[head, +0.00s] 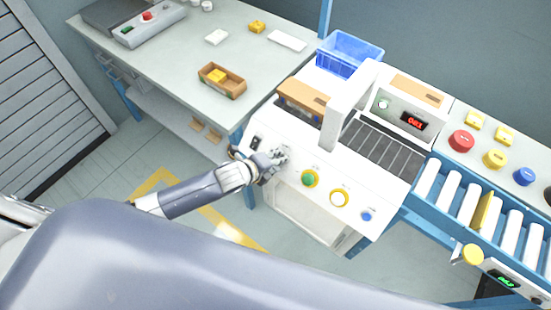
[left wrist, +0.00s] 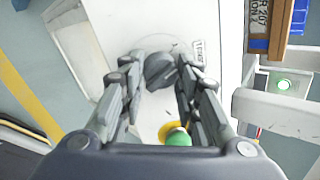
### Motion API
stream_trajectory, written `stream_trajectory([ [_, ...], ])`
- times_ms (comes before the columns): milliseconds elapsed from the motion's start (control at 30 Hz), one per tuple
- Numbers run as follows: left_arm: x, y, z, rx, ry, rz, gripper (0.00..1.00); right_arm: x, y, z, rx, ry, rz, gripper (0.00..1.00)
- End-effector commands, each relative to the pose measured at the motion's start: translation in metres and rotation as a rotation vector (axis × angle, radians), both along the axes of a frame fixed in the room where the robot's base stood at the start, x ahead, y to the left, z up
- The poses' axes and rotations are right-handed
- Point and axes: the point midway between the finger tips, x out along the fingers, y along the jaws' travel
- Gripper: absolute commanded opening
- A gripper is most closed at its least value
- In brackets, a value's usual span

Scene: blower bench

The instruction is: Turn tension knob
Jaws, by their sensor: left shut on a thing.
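The white machine panel (head: 300,207) fills the middle of the head view. My left gripper (head: 279,158) reaches its upper left part from the left. In the left wrist view the gripper (left wrist: 160,84) has its fingers on both sides of a dark grey knob (left wrist: 160,68) and is shut on it. In the head view the fingers mostly hide the knob. My right gripper is not in view.
A carton (head: 304,100) and white upright (head: 347,104) stand behind. A roller conveyor (head: 468,203) is right.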

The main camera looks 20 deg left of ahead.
Motion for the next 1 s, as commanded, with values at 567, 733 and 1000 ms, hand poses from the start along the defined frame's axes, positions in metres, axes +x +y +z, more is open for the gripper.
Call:
stream_trajectory([
  [567,0.000,0.003,0.000,0.274,-0.097,-0.289,0.06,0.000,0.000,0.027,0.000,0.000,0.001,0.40],
  [733,0.000,0.002,0.000,0.310,-0.110,-0.327,0.06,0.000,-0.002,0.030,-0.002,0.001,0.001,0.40],
  [1000,0.000,0.002,-0.002,0.327,-0.116,-0.345,0.06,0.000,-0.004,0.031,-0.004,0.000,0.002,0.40],
])
